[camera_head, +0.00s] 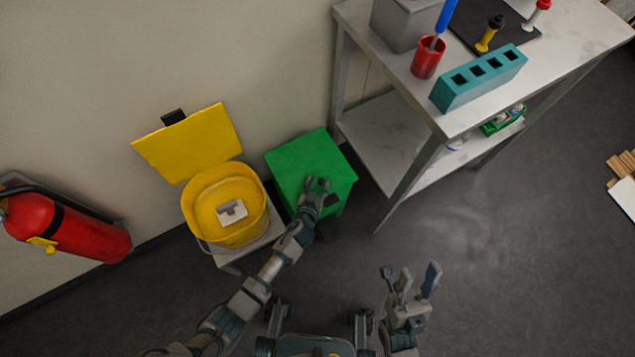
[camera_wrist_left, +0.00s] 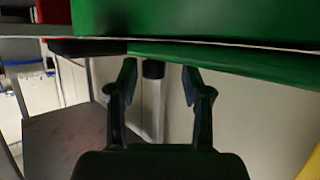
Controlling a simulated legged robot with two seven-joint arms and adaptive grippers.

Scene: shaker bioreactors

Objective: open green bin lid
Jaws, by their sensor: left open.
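The green bin (camera_head: 303,163) stands against the wall with its flat green lid down. Its green edge also fills the top of the left wrist view (camera_wrist_left: 200,22). My left gripper (camera_head: 318,186) is at the front edge of the lid, its fingers apart. In the left wrist view my left gripper (camera_wrist_left: 159,82) is open with nothing between its fingers, and the green edge lies just beyond the fingertips. I cannot tell whether the fingers touch the lid. My right gripper (camera_head: 410,280) is open and empty above the floor, right of the bin.
A yellow bin (camera_head: 226,205) with its lid raised stands left of the green bin and holds a white object. A red fire extinguisher (camera_head: 65,225) is at far left. A metal table (camera_head: 400,80) with labware stands right. Dark floor (camera_head: 480,260) is clear at right.

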